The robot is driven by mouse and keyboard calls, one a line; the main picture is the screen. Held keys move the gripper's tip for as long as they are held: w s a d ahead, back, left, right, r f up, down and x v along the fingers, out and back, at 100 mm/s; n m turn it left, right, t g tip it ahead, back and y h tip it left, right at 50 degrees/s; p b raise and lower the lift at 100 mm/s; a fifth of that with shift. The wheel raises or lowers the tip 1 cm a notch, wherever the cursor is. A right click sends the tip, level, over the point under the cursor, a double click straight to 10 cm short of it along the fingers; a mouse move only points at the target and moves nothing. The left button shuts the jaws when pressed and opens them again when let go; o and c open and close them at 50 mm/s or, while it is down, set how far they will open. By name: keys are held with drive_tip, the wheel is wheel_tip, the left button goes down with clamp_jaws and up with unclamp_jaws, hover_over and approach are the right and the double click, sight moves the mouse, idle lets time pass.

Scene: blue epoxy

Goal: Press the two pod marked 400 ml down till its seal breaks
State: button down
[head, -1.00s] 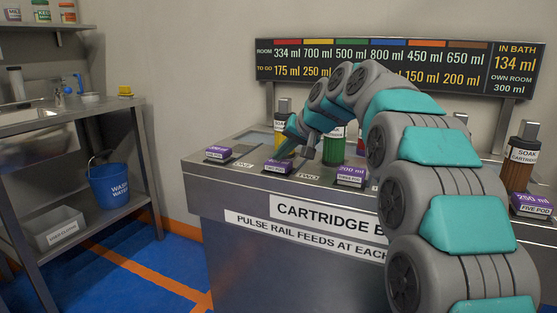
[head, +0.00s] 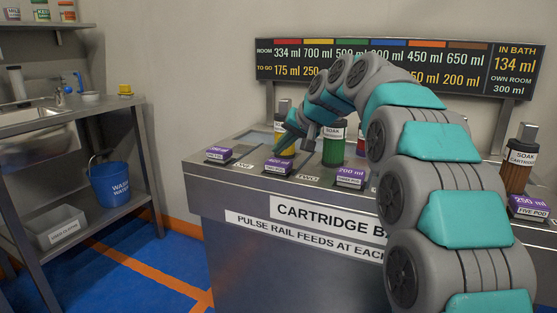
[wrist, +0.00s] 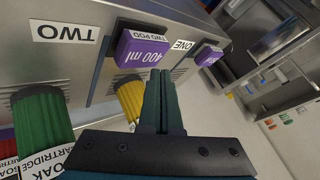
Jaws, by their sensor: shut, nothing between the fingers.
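The purple two pod marked 400 ml (head: 278,167) sits on the steel bench top, between the one pod and the 200 ml pod. It also shows in the wrist view (wrist: 143,48), just ahead of the fingertips. My gripper (head: 281,148) is shut and empty, with its fingers pointing down toward the pod's back side. In the wrist view the closed fingertips (wrist: 158,74) stand close to the pod's edge and seem apart from it. I cannot tell whether the pod's seal is whole.
The one pod (head: 219,154) stands to the left, the 200 ml pod (head: 351,178) to the right and the five pod (head: 529,207) at far right. Soak cartridges stand behind, including a green one (head: 334,148) beside my gripper. A display board (head: 400,68) reads 134 ml in bath.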

sight(281, 163)
drive_tip(key=shift+r, duration=0.15)
drive_tip(key=shift+r+p, duration=1.75)
drive_tip(key=shift+r, duration=0.65)
